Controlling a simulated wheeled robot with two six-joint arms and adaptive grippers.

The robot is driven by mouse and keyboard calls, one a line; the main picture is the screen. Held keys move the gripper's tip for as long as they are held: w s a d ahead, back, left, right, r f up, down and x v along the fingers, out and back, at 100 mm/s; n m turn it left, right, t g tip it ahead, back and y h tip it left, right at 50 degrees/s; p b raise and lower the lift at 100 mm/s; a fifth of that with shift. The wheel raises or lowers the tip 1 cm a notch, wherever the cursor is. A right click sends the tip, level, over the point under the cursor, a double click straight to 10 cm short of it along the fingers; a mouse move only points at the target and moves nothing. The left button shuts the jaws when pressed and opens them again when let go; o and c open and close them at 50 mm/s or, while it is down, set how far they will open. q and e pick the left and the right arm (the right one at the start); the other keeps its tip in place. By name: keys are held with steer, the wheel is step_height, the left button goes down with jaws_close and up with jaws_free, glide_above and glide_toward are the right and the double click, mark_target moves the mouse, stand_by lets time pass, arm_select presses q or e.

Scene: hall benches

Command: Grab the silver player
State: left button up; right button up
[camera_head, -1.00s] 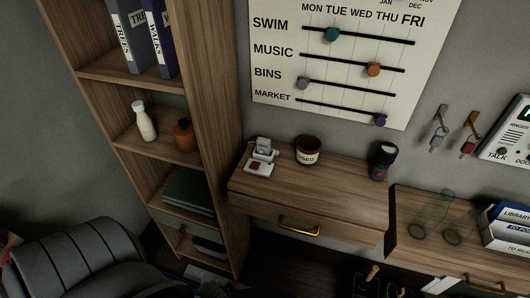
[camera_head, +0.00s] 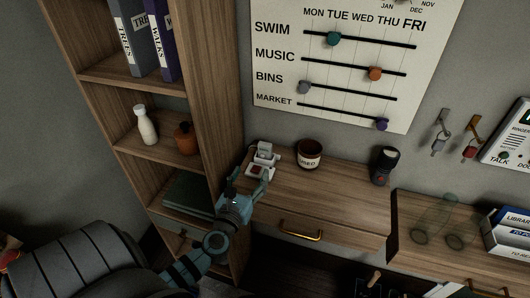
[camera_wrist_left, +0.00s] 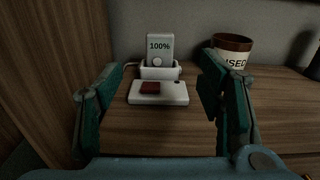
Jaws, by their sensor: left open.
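The silver player (camera_head: 264,148) stands upright in a white dock on the left part of the wooden drawer top. In the left wrist view the player (camera_wrist_left: 159,43) shows "100%" on its screen, and its lower end sits in the dock (camera_wrist_left: 160,73). A flat white box with a dark red patch (camera_wrist_left: 158,93) lies in front of the dock. My left gripper (camera_head: 246,184) is open and empty, short of the dock at the drawer top's near left corner. In the wrist view its fingers stand apart, left and right of the box, with the player beyond them. My right gripper is out of view.
A dark brown jar with a cream label (camera_head: 309,154) stands right of the player. A black torch-like object (camera_head: 383,165) stands farther right. The bookcase (camera_head: 217,110) rises close on the left. The wood between jar and torch is bare.

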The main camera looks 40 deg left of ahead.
mark_target(264, 146)
arm_select(q)
steer(key=shift+m, duration=0.3)
steer(key=b+x, duration=0.1)
steer(key=x, duration=1.3)
steer(key=shift+r, duration=0.15)
steer(key=c, duration=1.4)
steer(key=shift+r, duration=0.15)
